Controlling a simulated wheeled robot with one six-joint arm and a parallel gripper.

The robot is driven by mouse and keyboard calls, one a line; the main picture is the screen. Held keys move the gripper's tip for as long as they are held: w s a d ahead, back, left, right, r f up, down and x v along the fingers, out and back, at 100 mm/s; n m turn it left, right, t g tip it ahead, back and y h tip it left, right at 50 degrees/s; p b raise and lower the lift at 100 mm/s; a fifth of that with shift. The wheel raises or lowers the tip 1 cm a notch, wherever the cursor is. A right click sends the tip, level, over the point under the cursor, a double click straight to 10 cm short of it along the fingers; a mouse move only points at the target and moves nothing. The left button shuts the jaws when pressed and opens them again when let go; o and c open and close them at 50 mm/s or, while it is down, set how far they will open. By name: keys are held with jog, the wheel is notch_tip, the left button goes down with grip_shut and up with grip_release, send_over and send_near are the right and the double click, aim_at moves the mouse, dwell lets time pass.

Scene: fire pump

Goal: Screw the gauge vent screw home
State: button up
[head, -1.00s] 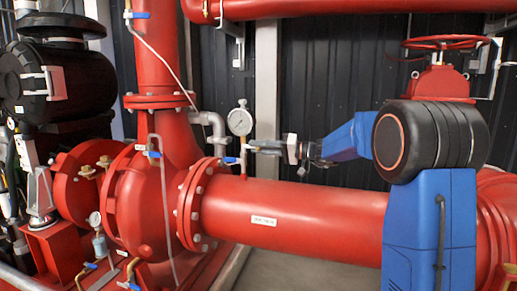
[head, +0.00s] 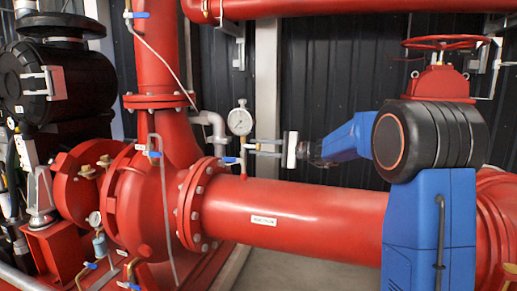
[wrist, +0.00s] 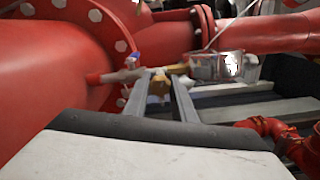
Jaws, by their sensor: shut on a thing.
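The pressure gauge (head: 240,121), with a round white dial, stands above the big red pipe in the head view. In the wrist view, what seems to be its silver case (wrist: 218,66) lies right of my fingers. In the wrist view my gripper (wrist: 160,75) is shut on a small brass piece, apparently the gauge vent screw (wrist: 158,86). The fingers hide its sides, and its thread and seating do not show. In the head view the screw cannot be made out.
A blue-handled valve (head: 231,160) sits just left of my fingertips. The big red pipe (head: 300,215) runs close below my gripper, with a bolted flange (head: 192,205) to the left. A grey post (head: 267,80) and dark wall stand behind.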

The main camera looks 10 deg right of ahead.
jog(key=m, duration=0.6)
jog(key=shift+f+m, duration=0.1)
jog(key=shift+m, duration=0.2)
jog(key=m, duration=0.5)
jog(key=shift+m, duration=0.3)
jog(key=shift+f, duration=0.1)
jog(key=o, duration=1.1)
jog(key=shift+c, duration=0.2)
jog(key=v, duration=1.7)
jog(key=shift+s+d, duration=0.15)
jog(key=shift+d, duration=0.1)
